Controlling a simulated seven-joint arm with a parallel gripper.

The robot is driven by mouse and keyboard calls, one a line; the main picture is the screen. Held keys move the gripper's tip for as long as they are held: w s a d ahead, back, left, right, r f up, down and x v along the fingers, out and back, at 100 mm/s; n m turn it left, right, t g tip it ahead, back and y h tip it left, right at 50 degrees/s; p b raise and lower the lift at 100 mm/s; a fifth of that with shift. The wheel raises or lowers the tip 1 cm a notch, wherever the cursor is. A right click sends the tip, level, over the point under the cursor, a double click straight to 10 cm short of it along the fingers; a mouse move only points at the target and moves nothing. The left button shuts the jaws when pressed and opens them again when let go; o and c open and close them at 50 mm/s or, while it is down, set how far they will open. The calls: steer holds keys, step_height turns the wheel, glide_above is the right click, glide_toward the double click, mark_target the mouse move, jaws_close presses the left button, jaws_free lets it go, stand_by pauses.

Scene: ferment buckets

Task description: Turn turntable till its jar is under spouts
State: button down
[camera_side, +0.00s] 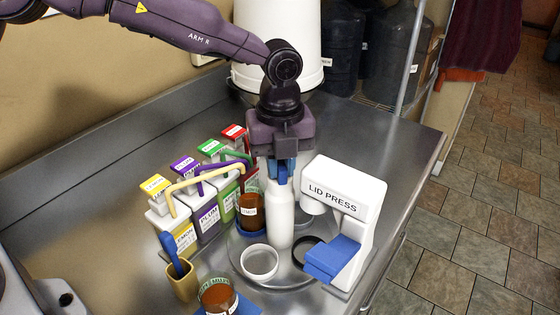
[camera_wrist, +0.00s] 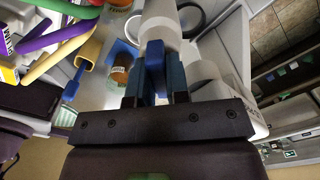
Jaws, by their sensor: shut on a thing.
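The round, clear-looking turntable (camera_side: 288,277) lies on the steel counter with a white post (camera_side: 281,218) standing at its middle. My gripper (camera_side: 281,174) is above the post, its fingers shut on a blue grip (camera_wrist: 155,72) at the post's top. An amber jar (camera_side: 250,211) with a white label stands at the turntable's back left, close to the dispensers. The spouts are bent tubes in yellow (camera_side: 205,176), purple (camera_side: 222,169) and green (camera_side: 236,156), reaching from the dispensers toward the turntable. I cannot tell whether the jar is directly under them. A red-topped dispenser (camera_side: 234,132) is partly hidden.
A white lid press (camera_side: 345,188) with a blue lever stands close on the right. A white ring (camera_side: 259,262) and black ring (camera_side: 307,250) lie on the turntable. A tan cup (camera_side: 181,284) and another amber jar (camera_side: 218,297) stand front left. A white bucket (camera_side: 255,45) stands behind.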

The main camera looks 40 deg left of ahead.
steer(key=shift+r+m, duration=0.1)
steer(key=shift+m, duration=0.2)
stand_by(0.4)
steer(key=c, duration=1.1)
jaws_free()
step_height(320, 180, up, 13)
